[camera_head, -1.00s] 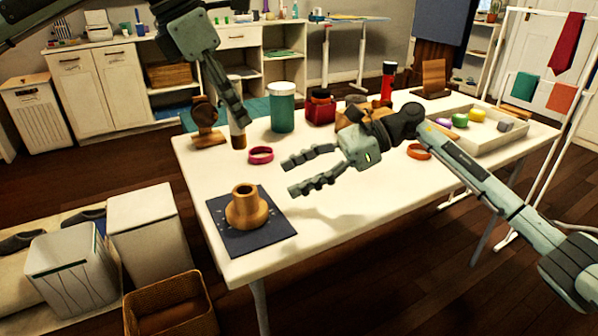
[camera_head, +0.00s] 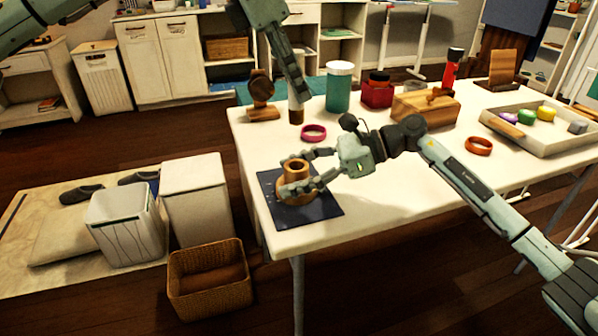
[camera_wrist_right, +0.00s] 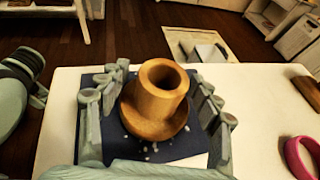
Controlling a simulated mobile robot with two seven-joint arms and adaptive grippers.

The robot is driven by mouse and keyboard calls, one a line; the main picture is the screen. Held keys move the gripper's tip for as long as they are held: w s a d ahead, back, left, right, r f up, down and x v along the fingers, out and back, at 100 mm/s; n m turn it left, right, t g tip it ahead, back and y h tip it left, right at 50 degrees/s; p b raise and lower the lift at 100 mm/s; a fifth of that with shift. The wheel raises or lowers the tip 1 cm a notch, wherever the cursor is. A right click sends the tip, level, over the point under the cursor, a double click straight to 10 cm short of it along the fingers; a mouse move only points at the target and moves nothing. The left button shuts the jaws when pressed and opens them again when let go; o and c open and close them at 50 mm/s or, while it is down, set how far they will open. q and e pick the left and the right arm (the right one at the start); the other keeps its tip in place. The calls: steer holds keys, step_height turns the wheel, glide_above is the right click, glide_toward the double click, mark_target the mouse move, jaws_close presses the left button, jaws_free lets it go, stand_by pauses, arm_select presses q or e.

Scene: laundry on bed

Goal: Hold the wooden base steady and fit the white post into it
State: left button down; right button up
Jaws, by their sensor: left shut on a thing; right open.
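The wooden base (camera_head: 294,167), a round flange with a hollow upright collar, stands on a dark blue mat (camera_head: 322,209) at the table's near left corner. My right gripper (camera_head: 298,174) is open with its fingers on either side of the base. The right wrist view shows the base (camera_wrist_right: 158,105) between the spread fingers, with its collar opening empty. My left gripper (camera_head: 297,98) is shut on the post (camera_head: 296,117), upright behind the base and apart from it. Only its brown lower end shows clearly; the fingers hide most of the rest.
A pink ring (camera_head: 313,133) lies behind the base. A wooden stand (camera_head: 262,100), teal jar (camera_head: 339,88), red jar (camera_head: 377,92) and wooden box (camera_head: 425,107) stand farther back. An orange ring (camera_head: 479,146) and a tray (camera_head: 550,142) are right. The table's front middle is clear.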

steer(key=c, duration=1.3)
